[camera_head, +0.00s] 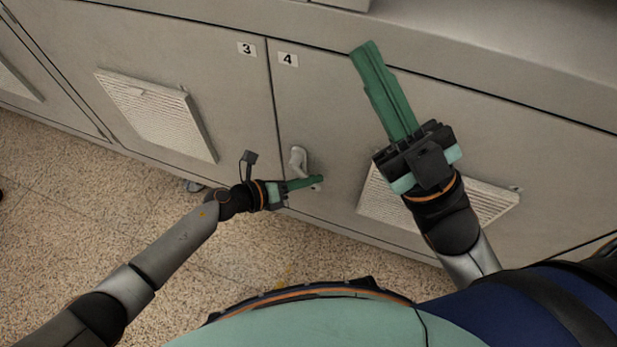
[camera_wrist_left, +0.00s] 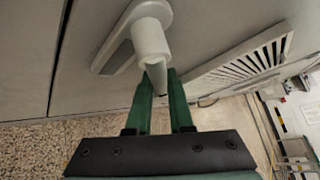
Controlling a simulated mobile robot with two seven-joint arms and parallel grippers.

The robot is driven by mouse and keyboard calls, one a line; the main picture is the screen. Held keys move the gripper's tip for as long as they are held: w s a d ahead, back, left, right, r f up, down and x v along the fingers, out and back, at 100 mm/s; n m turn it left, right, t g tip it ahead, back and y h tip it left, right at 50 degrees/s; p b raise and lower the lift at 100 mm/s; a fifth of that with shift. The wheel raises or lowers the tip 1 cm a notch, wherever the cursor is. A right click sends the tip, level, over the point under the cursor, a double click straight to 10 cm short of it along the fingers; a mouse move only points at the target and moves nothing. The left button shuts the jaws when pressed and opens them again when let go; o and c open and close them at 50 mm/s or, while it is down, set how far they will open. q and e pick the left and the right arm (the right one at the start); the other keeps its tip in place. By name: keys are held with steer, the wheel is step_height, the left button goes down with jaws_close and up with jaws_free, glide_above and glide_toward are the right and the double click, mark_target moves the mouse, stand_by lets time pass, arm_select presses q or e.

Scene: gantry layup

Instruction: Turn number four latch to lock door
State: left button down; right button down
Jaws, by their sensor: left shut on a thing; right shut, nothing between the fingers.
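The number four door (camera_head: 335,120) is a grey cabinet panel with a "4" label (camera_head: 287,59) at its upper left corner. Its pale grey latch (camera_head: 298,157) sits near the door's left edge, and it shows large in the left wrist view (camera_wrist_left: 151,38). My left gripper (camera_head: 315,181) has its green fingers on both sides of the latch's handle and is shut on it. The fingers partly hide the handle's lower end. My right gripper (camera_head: 368,52) is shut and empty, raised in front of the upper part of the door.
The number three door (camera_head: 210,85) is on the left, with a slatted vent (camera_head: 155,112). Another vent (camera_head: 490,205) lies behind my right gripper. A ledge (camera_head: 480,45) runs above the doors. The speckled floor (camera_head: 60,210) is clear at the left.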

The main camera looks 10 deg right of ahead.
arm_select(q)
steer(key=c, duration=0.8)
jaws_free()
steer(key=shift+a+r, duration=0.15)
steer(key=shift+a, duration=0.1)
steer(key=p+v, duration=0.3)
steer(key=v, duration=0.9)
arm_select(e)
steer(key=w+f+m+g+h, duration=0.2)
steer(key=w+f+m+h, duration=0.1)
steer(key=f, duration=0.5)
steer(key=w+d+f+m+g+h, duration=0.1)
steer(key=w+f+m+g+h, duration=0.1)
steer(key=w+f+m+h, duration=0.2)
step_height(320, 180, down, 4)
steer(key=shift+w+d+h, duration=0.15)
steer(key=shift+d+h, duration=0.1)
steer(key=shift+h, duration=0.95)
arm_select(q)
steer(key=shift+s, duration=0.1)
